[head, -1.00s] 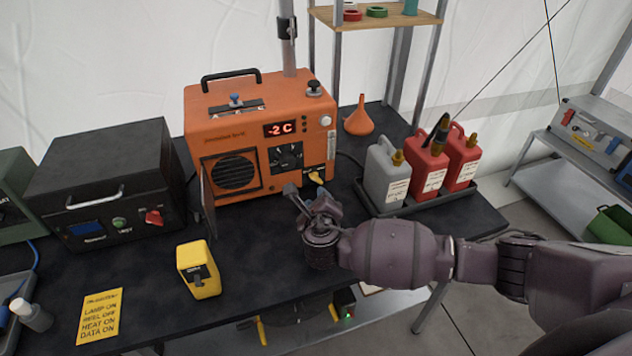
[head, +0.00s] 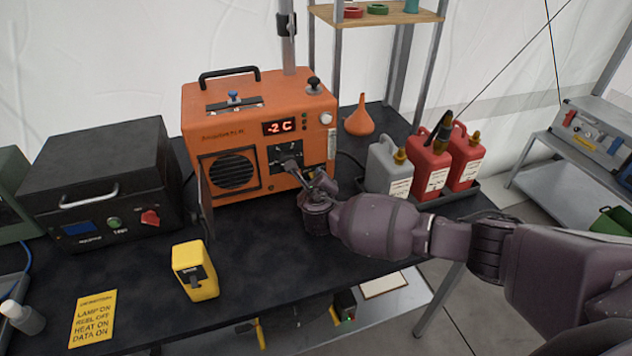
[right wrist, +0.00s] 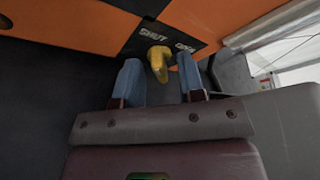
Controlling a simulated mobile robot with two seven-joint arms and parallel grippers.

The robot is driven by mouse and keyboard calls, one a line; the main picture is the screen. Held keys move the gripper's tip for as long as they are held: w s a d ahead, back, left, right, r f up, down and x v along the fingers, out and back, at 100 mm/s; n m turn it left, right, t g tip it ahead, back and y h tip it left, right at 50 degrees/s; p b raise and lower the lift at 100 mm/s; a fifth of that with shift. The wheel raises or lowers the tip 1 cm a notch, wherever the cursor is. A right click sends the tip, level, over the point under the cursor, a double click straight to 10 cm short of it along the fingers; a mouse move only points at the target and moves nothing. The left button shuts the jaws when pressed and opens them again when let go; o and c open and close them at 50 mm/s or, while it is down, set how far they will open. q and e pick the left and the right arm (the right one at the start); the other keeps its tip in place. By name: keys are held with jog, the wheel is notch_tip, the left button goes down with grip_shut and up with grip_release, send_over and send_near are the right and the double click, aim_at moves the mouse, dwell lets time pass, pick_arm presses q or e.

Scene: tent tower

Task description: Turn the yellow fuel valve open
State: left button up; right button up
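The orange heater (head: 262,103) stands at the back of the black table, its display reading -2 C. In the right wrist view the yellow fuel valve (right wrist: 159,62) sits on a dark plate marked SHUT and, less clearly, OPEN. Its handle points down, toward my gripper. My right gripper (right wrist: 161,80) is open, its two blue-grey fingers on either side of the valve handle, with gaps showing between. In the head view my right gripper (head: 308,173) is at the heater's lower right front and hides the valve. My left gripper is not in view.
Red and grey fuel cans (head: 388,168) stand in a tray right of the heater, near my right arm. An orange funnel (head: 359,120) is behind.

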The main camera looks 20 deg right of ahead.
grip_shut()
